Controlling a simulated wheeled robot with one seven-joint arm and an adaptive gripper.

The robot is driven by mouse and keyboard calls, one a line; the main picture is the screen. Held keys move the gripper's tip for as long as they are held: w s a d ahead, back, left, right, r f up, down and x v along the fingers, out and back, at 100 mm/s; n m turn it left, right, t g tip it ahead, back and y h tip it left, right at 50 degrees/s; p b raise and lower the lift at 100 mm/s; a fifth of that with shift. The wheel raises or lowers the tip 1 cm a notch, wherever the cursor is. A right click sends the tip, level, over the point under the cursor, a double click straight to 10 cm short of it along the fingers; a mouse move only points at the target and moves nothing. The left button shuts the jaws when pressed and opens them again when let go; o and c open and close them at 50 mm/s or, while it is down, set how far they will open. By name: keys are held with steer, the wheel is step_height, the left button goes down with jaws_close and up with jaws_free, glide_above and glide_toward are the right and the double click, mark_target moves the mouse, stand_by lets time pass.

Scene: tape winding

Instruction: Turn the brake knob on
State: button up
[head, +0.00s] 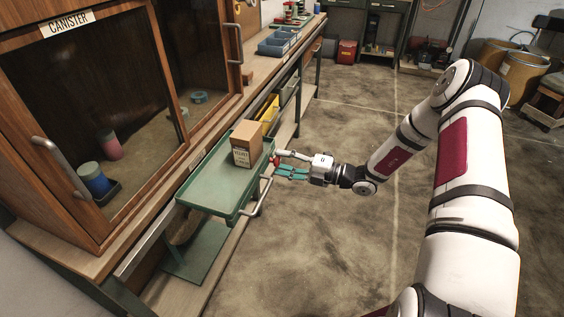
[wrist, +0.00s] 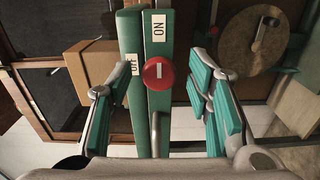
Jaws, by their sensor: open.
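In the head view the knob (head: 275,159) shows as a small red spot at the fingertips. My gripper (head: 282,163) is open, with teal-padded fingers. In the wrist view its fingers stand on either side of the knob with gaps, and nothing is held.
A cardboard box (head: 246,144) stands on the trolley's tray. A metal handle (head: 262,196) sticks out from the trolley close to my gripper. A wooden cabinet (head: 100,225) and bench run along the left. The floor to the right is open.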

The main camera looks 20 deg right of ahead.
steer(key=v, duration=1.1)
steer(key=s+a+r+n+g+h+p, duration=0.2)
steer(key=s+a+r+n+g, duration=0.25)
steer(key=r+n, duration=0.35)
steer(key=s+a+r+n+g+h+p, duration=0.2)
steer(key=s+a+r+n+g, duration=0.15)
steer(key=s+r+n, duration=0.3)
steer(key=s+a+r+n+g+h+p, duration=0.1)
steer(key=s+a+r+n+g+p, duration=0.2)
steer(key=r+n, duration=0.55)
steer(key=s+d+r+n+t+h+p, duration=0.1)
steer(key=s+r+n+t+h+p, duration=0.3)
steer(key=s+r+n+h, duration=0.5)
steer(key=shift+s+d+r+n+t+h+p, duration=0.25)
steer(key=shift+s+r+n+p, duration=0.2)
steer(key=shift+s+r+n, duration=4.3)
